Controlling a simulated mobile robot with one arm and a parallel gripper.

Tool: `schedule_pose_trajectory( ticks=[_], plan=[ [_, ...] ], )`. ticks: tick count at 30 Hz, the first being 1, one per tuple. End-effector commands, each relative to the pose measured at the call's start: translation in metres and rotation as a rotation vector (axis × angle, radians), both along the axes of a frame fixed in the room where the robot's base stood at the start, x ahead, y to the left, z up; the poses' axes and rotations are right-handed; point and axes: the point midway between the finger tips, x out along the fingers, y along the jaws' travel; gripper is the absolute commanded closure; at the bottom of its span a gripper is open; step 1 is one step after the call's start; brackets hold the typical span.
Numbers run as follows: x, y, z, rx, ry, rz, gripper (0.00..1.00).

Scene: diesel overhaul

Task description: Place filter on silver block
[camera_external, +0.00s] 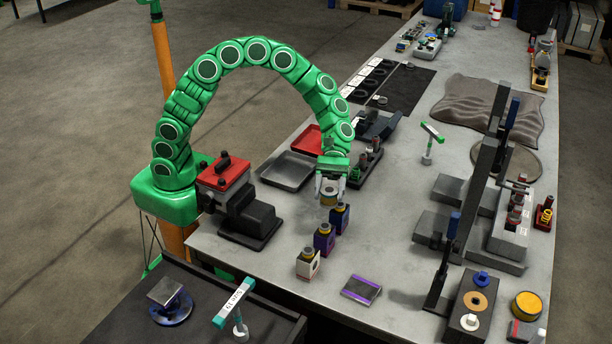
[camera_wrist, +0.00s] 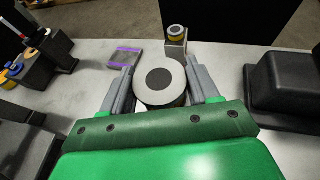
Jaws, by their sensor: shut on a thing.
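My gripper (camera_external: 329,192) is shut on the filter (camera_external: 329,199), a short pale cylinder with a yellowish band. In the wrist view the filter (camera_wrist: 153,95) shows its white round end with a dark centre, between the two grey fingers. It is held above the table, behind the row of small boxes. A silver block (camera_external: 165,291) sits on a blue round base on the dark table at lower left. Another silver-grey block (camera_external: 510,232), with fittings on top, stands at the right of the bench. I cannot tell which one the task means.
A red-topped black machine (camera_external: 224,172) and a grey tray (camera_external: 288,171) are to the left. The bench middle (camera_external: 390,215) is clear.

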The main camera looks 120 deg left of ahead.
Motion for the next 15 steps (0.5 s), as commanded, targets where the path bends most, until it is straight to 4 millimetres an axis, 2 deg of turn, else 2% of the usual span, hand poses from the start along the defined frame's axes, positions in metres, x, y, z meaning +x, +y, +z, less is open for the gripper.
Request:
schedule_pose_trajectory(
  ticks=[5,8,11,15],
  plan=[
    [-0.001,-0.003,0.001,0.0,0.0,-0.003,0.73],
    [-0.003,-0.015,0.006,0.0,0.0,-0.015,0.73],
    [-0.007,-0.038,0.015,0.0,0.001,-0.039,0.73],
    [-0.017,-0.082,0.035,0.002,-0.003,-0.083,0.73]
  ],
)
